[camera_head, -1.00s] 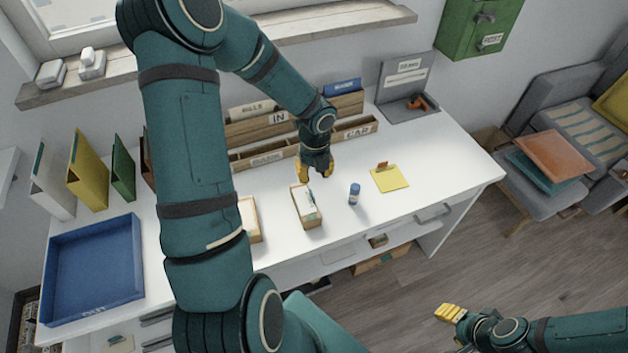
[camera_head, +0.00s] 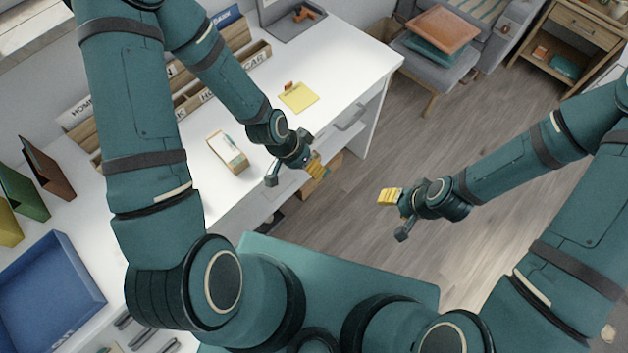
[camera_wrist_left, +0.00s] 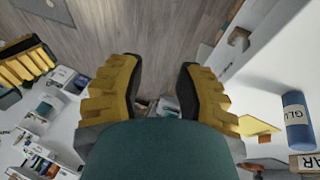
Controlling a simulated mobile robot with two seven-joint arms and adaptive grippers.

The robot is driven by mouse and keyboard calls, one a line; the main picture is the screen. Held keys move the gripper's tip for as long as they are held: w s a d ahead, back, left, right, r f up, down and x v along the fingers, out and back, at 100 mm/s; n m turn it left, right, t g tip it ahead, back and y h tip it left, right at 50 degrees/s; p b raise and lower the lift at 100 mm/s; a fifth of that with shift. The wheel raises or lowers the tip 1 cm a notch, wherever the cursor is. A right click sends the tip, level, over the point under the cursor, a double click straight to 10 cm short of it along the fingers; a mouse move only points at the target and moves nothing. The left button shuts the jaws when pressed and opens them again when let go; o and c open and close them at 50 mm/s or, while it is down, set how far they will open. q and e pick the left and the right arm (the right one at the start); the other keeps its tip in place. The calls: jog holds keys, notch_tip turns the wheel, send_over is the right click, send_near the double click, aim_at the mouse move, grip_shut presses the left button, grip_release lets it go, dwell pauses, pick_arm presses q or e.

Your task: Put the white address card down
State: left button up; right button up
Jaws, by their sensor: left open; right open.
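No card shows between the fingers of either gripper. Something white lies in the small wooden box (camera_head: 228,152) on the desk; I cannot tell whether it is the address card. My left gripper (camera_head: 316,166) hangs past the desk's front edge, right of the box. In the left wrist view its two yellow ribbed fingers (camera_wrist_left: 157,68) stand apart with nothing gripped. My right gripper (camera_head: 390,197) is open and empty over the floor, to the right of the left one. Its yellow fingers also show at the left of the left wrist view (camera_wrist_left: 25,66).
A yellow note pad (camera_head: 299,98) lies on the white desk (camera_head: 345,75). The blue glue stick (camera_wrist_left: 296,121) shows in the left wrist view. A blue tray (camera_head: 45,295) and upright folders (camera_head: 25,190) stand at the left. A grey chair (camera_head: 430,65) stands beyond open floor.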

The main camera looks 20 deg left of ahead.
pick_arm(q)
jog(key=s+n, duration=0.1)
jog(key=n, duration=0.1)
jog(key=s+d+f+n, duration=0.1)
jog(key=n, duration=0.1)
jog(key=s+d+f+n, duration=0.1)
jog(key=n, duration=0.2)
jog(key=shift+d+f+t+y, duration=0.2)
jog(key=shift+t+y, duration=0.1)
jog(key=shift+y, duration=0.1)
jog(key=f+b, duration=0.4)
jog(key=f, duration=0.1)
jog(key=shift+s+d+b, duration=0.1)
jog(key=shift+s+b, duration=0.2)
jog(key=shift+s, duration=0.05)
